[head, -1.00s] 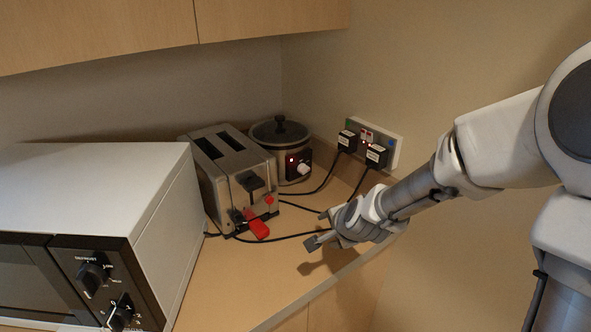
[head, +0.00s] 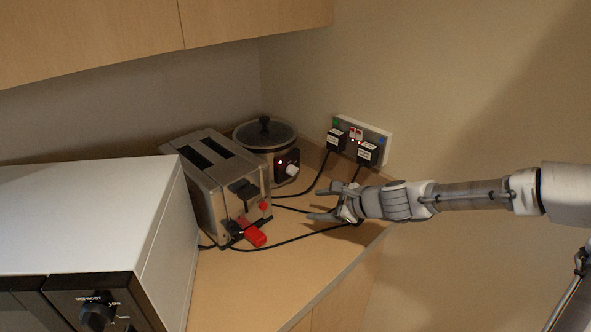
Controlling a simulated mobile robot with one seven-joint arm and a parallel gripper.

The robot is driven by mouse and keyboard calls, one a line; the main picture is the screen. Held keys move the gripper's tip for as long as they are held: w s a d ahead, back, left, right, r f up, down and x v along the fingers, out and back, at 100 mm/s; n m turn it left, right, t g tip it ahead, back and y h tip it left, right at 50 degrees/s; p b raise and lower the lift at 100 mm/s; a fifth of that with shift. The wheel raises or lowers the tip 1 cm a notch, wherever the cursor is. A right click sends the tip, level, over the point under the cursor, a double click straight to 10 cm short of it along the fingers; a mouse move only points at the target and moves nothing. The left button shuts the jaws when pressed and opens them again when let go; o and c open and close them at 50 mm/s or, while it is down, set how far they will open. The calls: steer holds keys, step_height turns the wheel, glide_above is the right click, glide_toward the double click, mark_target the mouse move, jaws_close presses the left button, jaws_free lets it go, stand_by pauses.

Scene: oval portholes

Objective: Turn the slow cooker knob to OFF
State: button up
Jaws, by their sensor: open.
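The slow cooker (head: 265,140) stands in the back corner of the counter, behind and to the right of the toaster, with a dark lid and a round knob on top. Its white control knob (head: 292,170) sits on a dark front panel (head: 284,163) beside a lit red light. The knob's marked setting is too small to read. My gripper (head: 318,203) is open and empty over the counter, to the right of and nearer than the cooker. Its fingers point left and are apart from the knob.
A steel toaster (head: 205,190) with red parts stands left of the cooker. A white microwave (head: 90,215) fills the left front. A wall socket (head: 365,135) with two black plugs is at right, and dark cables cross the counter (head: 270,275). Wooden cupboards (head: 110,30) hang above.

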mark_target(295, 172)
steer(key=w+d+r+m+t, duration=0.3)
steer(key=d+r+m, duration=0.2)
steer(key=x, duration=1.7)
steer(key=shift+a+r+p, duration=0.1)
steer(key=shift+a+p, duration=0.3)
steer(key=shift+a, duration=0.05)
steer(key=shift+s, duration=0.1)
jaws_close()
